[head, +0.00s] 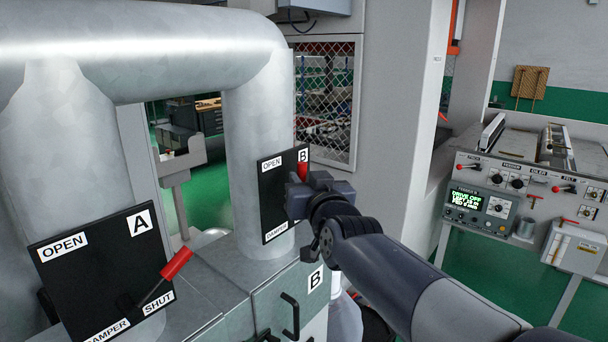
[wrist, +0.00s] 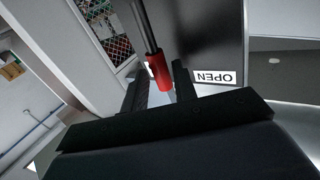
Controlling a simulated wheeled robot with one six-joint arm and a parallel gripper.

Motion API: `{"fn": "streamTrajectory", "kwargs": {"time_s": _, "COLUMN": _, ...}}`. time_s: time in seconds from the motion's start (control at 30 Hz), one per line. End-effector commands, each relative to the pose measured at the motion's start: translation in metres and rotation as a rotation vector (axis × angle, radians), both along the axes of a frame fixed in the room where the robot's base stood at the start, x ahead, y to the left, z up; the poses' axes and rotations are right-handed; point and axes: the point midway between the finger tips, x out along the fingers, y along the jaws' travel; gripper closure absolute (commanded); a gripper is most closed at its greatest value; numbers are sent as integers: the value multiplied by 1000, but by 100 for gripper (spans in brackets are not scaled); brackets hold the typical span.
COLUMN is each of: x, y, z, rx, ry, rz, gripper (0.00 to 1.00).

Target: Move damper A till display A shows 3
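Damper A's black plate (head: 95,270) stands at the lower left in the head view, marked OPEN at its upper left and SHUT at its lower right. Its red-handled lever (head: 176,263) points up and right, near the SHUT side. My gripper (head: 308,187) is at damper B's plate (head: 271,205), away from damper A. In the wrist view my gripper (wrist: 160,88) has its fingers apart on either side of damper B's red handle (wrist: 158,70). A narrow gap shows beside the handle. I see no display marked A.
Large metal ducts (head: 160,45) rise behind the plates. A grey cabinet (head: 290,300) marked B, with a black pull handle, is below damper B. A control console (head: 530,190) with a lit green screen stands at the right. Green floor shows between the cabinet and console.

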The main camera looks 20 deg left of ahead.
Motion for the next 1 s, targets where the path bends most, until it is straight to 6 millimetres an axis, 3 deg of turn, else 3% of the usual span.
{"fn": "streamTrajectory", "kwargs": {"time_s": 0.5, "x": 11, "y": 7, "z": 0, "rx": 0, "ry": -1, "rz": 0, "gripper": 74}}
{"fn": "streamTrajectory", "kwargs": {"time_s": 0.8, "x": 11, "y": 7, "z": 0, "rx": -1, "ry": -1, "rz": 0, "gripper": 98}}
{"fn": "streamTrajectory", "kwargs": {"time_s": 1.0, "x": 11, "y": 7, "z": 0, "rx": -1, "ry": -1, "rz": 0, "gripper": 100}}
